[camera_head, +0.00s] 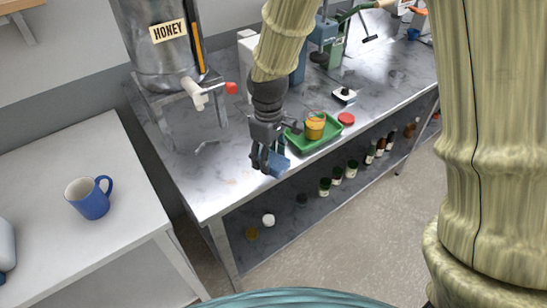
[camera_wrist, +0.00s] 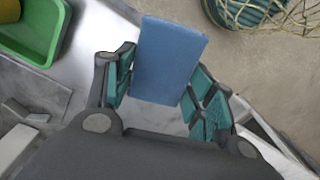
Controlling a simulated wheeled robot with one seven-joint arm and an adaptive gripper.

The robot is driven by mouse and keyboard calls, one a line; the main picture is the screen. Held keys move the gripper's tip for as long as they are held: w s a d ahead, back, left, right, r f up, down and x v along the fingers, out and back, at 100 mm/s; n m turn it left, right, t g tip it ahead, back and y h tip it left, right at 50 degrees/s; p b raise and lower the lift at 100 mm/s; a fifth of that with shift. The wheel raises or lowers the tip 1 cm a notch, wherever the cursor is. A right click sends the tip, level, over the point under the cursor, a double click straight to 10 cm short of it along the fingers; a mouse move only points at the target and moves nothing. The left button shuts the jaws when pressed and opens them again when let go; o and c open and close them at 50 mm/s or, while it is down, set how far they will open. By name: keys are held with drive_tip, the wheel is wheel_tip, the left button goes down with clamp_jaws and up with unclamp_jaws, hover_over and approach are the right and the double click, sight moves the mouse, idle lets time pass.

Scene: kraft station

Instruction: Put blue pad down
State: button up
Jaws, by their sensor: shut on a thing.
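The blue pad (camera_wrist: 168,62) is a flat blue block. In the wrist view it sits between the two teal-lined fingers of my gripper (camera_wrist: 163,98), which is shut on it. In the head view my gripper (camera_head: 267,165) hangs at the front edge of the metal table, left of the green tray. The pad (camera_head: 279,166) shows there below and right of the fingers, partly hidden by them. I cannot tell whether the pad touches the tabletop.
The metal table (camera_head: 215,178) has a green tray (camera_head: 318,142) holding a jar of orange content (camera_head: 315,125). A red lid (camera_head: 346,119) lies beside it. A honey tank (camera_head: 160,45) stands at the back left. Bare tabletop lies left of my gripper. A blue mug (camera_head: 91,203) stands on a white table.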

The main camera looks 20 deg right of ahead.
drive_tip(key=s+a+n+b, duration=0.4)
drive_tip(key=s+n, duration=0.2)
drive_tip(key=n, duration=0.8)
drive_tip(key=w+d+p, duration=0.1)
drive_tip(key=w+d, duration=0.1)
drive_tip(key=w, duration=0.2)
drive_tip(key=w+d+f+p, duration=0.1)
drive_tip(key=w+d, duration=0.2)
drive_tip(key=w, duration=0.2)
drive_tip(key=w+d+p, duration=0.1)
drive_tip(key=w+d, duration=0.1)
drive_tip(key=w, duration=0.2)
drive_tip(key=shift+w+d+f+p, duration=0.15)
drive_tip(key=shift+f+p, duration=0.15)
drive_tip(key=shift+p, duration=0.05)
drive_tip(key=shift+w, duration=0.1)
drive_tip(key=shift+f+p, duration=0.55)
drive_tip(key=shift+f, duration=1.25)
drive_tip(key=o, duration=1)
drive_tip(key=shift+f, duration=0.15)
drive_tip(key=shift+o, duration=0.3)
